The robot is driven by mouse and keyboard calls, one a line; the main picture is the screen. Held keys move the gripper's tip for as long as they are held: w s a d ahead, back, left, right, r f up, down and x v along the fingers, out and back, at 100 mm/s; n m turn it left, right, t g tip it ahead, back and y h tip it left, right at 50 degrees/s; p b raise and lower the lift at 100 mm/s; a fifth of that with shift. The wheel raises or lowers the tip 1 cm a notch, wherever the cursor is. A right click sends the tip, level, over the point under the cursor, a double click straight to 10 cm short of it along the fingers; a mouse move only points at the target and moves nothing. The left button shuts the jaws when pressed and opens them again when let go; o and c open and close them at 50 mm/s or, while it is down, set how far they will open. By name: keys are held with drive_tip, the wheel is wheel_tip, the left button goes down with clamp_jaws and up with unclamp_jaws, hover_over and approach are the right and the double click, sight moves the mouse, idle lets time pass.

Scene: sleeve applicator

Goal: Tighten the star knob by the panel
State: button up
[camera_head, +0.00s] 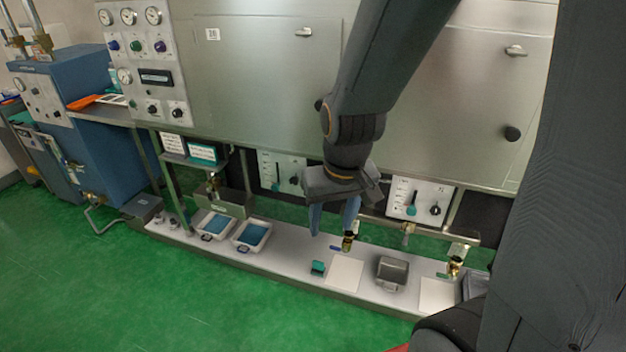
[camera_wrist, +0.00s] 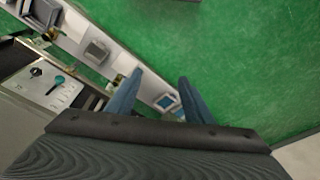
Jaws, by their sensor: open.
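My gripper (camera_head: 332,225) hangs fingers-down in front of the steel cabinet, above the long shelf. Its two blue fingers are apart with nothing between them, as the wrist view (camera_wrist: 160,82) also shows. Black knobs show on the cabinet front, one at the right (camera_head: 512,133) and one partly hidden beside my arm (camera_head: 319,104). A white panel (camera_head: 420,198) right of my gripper has a teal lever and a small black knob (camera_head: 435,209). A panel with a black knob (camera_wrist: 36,72) shows left in the wrist view. I cannot tell which knob is the star knob.
The shelf (camera_head: 300,268) holds blue-filled trays (camera_head: 253,235), a teal block (camera_head: 318,267), a grey box (camera_head: 391,272) and brass valves (camera_head: 455,267). Another lever panel (camera_head: 281,172) is left of my gripper. A blue machine (camera_head: 90,130) stands left. The green floor in front is clear.

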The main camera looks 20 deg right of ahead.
drive_tip(key=w+a+f+m+t+b, duration=0.1)
drive_tip(key=w+a+f+t+b, duration=0.2)
drive_tip(key=w, duration=0.5)
drive_tip(key=w+a+f+m+t+b, duration=0.1)
drive_tip(key=w+f+b, duration=0.2)
drive_tip(key=w+f, duration=0.35)
drive_tip(key=m+t+h+b, duration=0.5)
drive_tip(key=t+b, duration=0.2)
drive_tip(key=b, duration=0.6)
approach(293, 182)
drive_tip(key=a+r, duration=0.1)
drive_tip(key=a, duration=0.2)
drive_tip(key=w+d+f+m+h+b, duration=0.1)
drive_tip(key=w+h+b, duration=0.1)
drive_tip(key=w+d+f+t+h+b, duration=0.1)
drive_tip(key=w+d+f+h+b, duration=0.1)
drive_tip(key=w+d+f+m+h+b, duration=0.1)
drive_tip(key=w+d+b, duration=0.1)
drive_tip(key=w, duration=0.1)
drive_tip(key=shift+f+m+h, duration=0.15)
drive_tip(key=shift+m+h, duration=0.15)
drive_tip(key=shift+h, duration=0.1)
drive_tip(key=c, duration=1)
